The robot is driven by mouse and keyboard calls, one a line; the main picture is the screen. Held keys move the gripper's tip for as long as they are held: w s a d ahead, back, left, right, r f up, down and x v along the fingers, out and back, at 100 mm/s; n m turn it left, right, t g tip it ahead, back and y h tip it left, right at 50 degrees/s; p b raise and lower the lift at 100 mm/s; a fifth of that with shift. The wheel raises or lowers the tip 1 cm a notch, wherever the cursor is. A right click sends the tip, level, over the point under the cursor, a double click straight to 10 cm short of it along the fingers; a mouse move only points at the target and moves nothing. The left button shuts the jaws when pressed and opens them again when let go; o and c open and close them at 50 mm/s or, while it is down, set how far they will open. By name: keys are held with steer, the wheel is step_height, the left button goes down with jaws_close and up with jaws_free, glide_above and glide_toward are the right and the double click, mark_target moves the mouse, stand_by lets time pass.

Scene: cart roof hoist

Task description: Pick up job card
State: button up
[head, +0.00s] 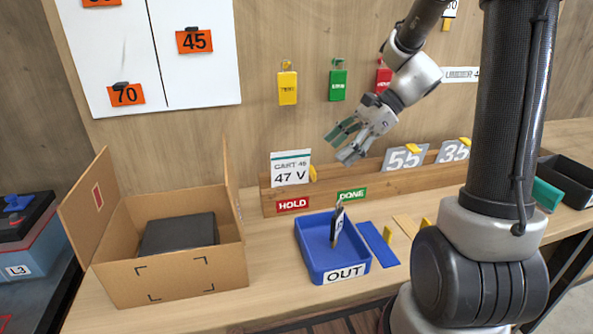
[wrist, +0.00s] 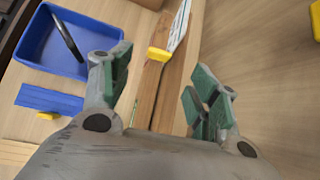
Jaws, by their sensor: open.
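The job card (head: 290,170), white with a green stripe and reading "CART 46 47 V", stands upright at the left end of the wooden ledge, with a yellow tab at its right edge. In the wrist view the card (wrist: 180,27) shows edge-on, with its yellow tab (wrist: 158,54) facing the gap between the fingers. My gripper (head: 344,145) is open and empty, above and to the right of the card in the head view. In the wrist view my gripper (wrist: 158,88) has its green-padded fingers wide apart, and neither touches the card.
The blue OUT tray (head: 318,262) holds a dark upright item below the ledge. HOLD (head: 293,204) and DONE (head: 352,195) labels mark the ledge front. Grey plates "55" (head: 404,158) and "35" (head: 453,150) stand farther right. An open cardboard box (head: 180,272) is at left.

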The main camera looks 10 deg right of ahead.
mark_target(294, 176)
steer(key=x, duration=0.7)
steer(key=shift+a+f, duration=0.25)
steer(key=shift+a, duration=0.05)
steer(key=shift+c, duration=0.2)
steer(key=c, duration=0.9)
